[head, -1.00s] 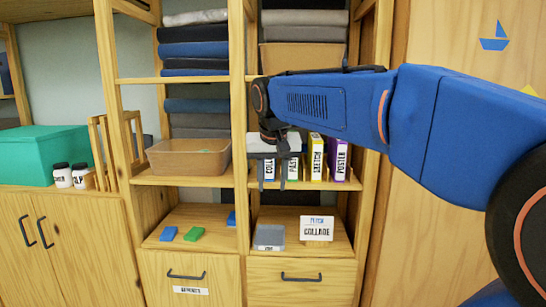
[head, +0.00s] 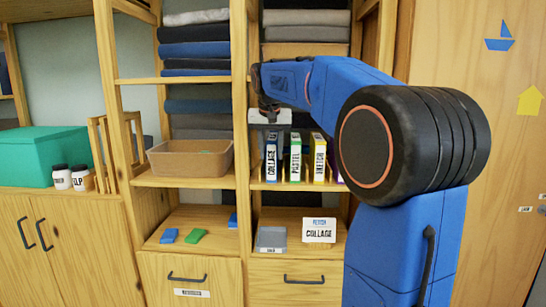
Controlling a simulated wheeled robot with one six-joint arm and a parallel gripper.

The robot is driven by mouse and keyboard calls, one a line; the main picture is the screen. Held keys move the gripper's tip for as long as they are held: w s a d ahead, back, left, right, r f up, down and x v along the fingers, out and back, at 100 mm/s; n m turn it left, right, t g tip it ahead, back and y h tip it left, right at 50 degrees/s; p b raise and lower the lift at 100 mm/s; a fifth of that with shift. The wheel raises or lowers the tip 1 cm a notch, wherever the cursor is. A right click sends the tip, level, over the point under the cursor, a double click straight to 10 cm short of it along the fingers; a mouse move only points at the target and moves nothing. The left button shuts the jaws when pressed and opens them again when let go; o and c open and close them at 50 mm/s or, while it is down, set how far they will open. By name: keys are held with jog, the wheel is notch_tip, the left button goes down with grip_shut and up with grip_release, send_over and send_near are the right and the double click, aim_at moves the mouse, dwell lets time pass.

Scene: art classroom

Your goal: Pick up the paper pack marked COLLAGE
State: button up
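The COLLAGE paper pack (head: 271,160) is a blue upright pack with a white spine label, at the left end of a row on the right bay's middle shelf. Beside it stand a green PASTEL pack (head: 295,160), a yellow SKETCH pack (head: 319,160) and a purple pack (head: 340,176), which my arm mostly hides. My gripper (head: 268,137) is at the upper front of the COLLAGE pack, pointing down. Its dark fingers are small and blend with the dark background. I cannot tell whether they are open or touch the pack.
A card reading FETCH COLLAGE (head: 319,231) and a grey tray (head: 271,239) are on the shelf below. A tan bin (head: 190,160) stands in the left bay. Wooden uprights (head: 241,110) and the shelf above bound the packs' space.

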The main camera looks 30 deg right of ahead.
jog(key=shift+w+d, duration=0.8)
jog(key=shift+w, duration=0.3)
jog(key=x, duration=0.5)
jog(key=shift+w, duration=0.1)
grip_shut()
